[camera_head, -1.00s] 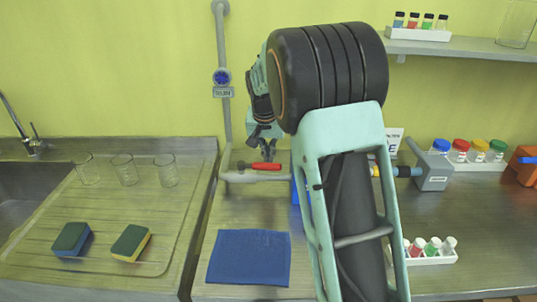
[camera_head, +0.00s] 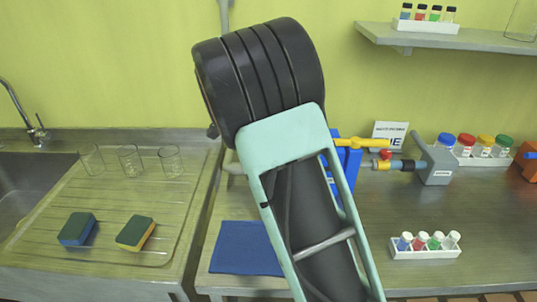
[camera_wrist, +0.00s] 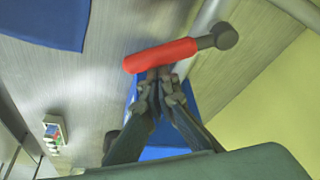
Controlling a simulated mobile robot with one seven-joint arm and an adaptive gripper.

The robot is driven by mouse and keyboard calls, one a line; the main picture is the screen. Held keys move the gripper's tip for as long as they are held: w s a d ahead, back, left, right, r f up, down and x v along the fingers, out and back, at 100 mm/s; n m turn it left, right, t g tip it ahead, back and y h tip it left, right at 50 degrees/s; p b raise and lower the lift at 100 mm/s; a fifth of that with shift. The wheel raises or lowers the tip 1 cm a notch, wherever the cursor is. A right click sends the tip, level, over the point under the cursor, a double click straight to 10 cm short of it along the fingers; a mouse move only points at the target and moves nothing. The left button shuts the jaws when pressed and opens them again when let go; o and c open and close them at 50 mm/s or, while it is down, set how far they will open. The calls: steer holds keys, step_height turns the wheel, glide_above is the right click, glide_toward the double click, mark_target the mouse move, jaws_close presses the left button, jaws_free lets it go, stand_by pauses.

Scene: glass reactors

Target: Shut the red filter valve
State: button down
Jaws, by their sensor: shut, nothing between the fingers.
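The red valve handle (camera_wrist: 160,55) is a stubby bar with a dark grey round end (camera_wrist: 227,36), seen in the wrist view beside a pale pipe (camera_wrist: 206,22). My gripper (camera_wrist: 164,74) is shut and empty, its fingertips at the handle's near side, by its middle. They look very close to it; I cannot tell whether they touch. In the head view my arm hides the gripper, the red handle and most of the low pipe.
A blue unit (camera_head: 348,172) with a yellow handle (camera_head: 362,142) stands right of my arm, beside a grey box (camera_head: 437,165). A blue cloth (camera_head: 246,248) lies on the bench. A white vial rack (camera_head: 425,252) is at the right front. Glasses and sponges occupy the left drainboard.

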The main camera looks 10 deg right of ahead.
steer(key=a+m, duration=0.1)
steer(key=s+a+m+g+p, duration=0.1)
steer(key=shift+r+m, duration=0.1)
steer(key=shift+m, duration=0.3)
steer(key=shift+s+a+m+g+p, duration=0.2)
steer(key=shift+a+m+g+p, duration=0.3)
steer(key=shift+a+m+p, duration=0.8)
steer(key=shift+a, duration=0.4)
step_height(320, 180, up, 11)
steer(key=shift+s+d+m, duration=0.1)
steer(key=shift+d+m, duration=0.05)
steer(key=shift+m, duration=0.15)
